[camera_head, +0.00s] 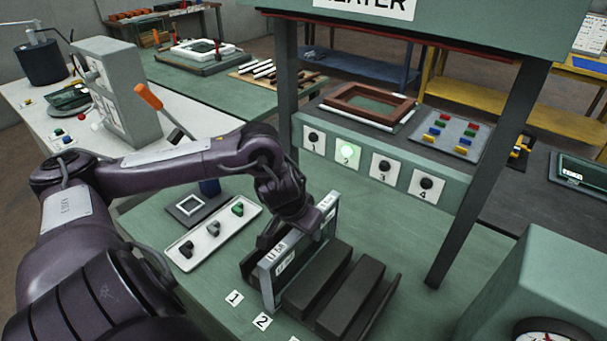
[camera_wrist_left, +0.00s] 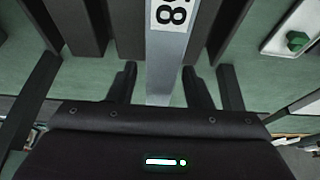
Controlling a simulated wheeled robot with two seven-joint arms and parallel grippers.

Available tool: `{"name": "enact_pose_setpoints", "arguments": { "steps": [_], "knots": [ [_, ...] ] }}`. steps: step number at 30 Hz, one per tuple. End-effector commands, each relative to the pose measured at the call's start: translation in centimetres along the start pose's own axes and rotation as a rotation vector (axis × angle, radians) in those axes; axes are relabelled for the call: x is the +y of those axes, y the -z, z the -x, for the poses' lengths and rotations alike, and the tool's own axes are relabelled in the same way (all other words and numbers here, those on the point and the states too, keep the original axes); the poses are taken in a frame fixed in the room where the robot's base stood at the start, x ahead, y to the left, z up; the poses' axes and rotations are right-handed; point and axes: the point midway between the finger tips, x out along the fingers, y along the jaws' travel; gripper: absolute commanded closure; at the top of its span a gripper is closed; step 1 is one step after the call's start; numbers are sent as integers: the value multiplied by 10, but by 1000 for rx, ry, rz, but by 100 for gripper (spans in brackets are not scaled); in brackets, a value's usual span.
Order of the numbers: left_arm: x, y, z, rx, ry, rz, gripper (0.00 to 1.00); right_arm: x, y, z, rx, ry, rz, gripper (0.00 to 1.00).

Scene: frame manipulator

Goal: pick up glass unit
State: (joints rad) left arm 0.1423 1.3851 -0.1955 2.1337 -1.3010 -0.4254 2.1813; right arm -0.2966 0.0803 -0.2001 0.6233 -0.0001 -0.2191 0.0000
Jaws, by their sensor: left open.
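The glass unit (camera_head: 268,283) is a grey-edged upright pane with white labels. It stands on edge in a dark slotted rack (camera_head: 340,280) on the green bench. My left gripper (camera_head: 308,222) is at its top edge, and its fingertips are hard to make out in the head view. In the left wrist view the open fingers (camera_wrist_left: 160,88) lie on either side of the unit's grey edge (camera_wrist_left: 168,60), with gaps visible on both sides. A white label shows on that edge. My right gripper is not in view.
Number cards 1 (camera_head: 234,298) and 2 (camera_head: 262,321) lie before the rack. A white tray (camera_head: 211,229) with small connectors is to its left. Behind stands a numbered button panel (camera_head: 362,163), button 2 lit green, and a dark post (camera_head: 487,170) rises at right.

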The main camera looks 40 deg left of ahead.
Motion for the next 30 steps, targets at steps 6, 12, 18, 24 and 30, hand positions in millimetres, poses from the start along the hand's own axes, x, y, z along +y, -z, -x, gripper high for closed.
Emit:
{"name": "enact_pose_setpoints", "arguments": {
  "steps": [6,12,18,24,30],
  "knots": [
    [0,-1,-13,-1,1,-2,55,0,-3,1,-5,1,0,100],
    [0,-1,-13,-1,1,-2,58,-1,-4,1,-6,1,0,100],
    [0,-1,-13,-1,1,-2,85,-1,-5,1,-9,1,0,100],
    [0,-1,-13,0,1,-2,100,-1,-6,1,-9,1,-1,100],
    [0,-1,-13,0,1,-2,100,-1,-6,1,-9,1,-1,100]
  ]
}}
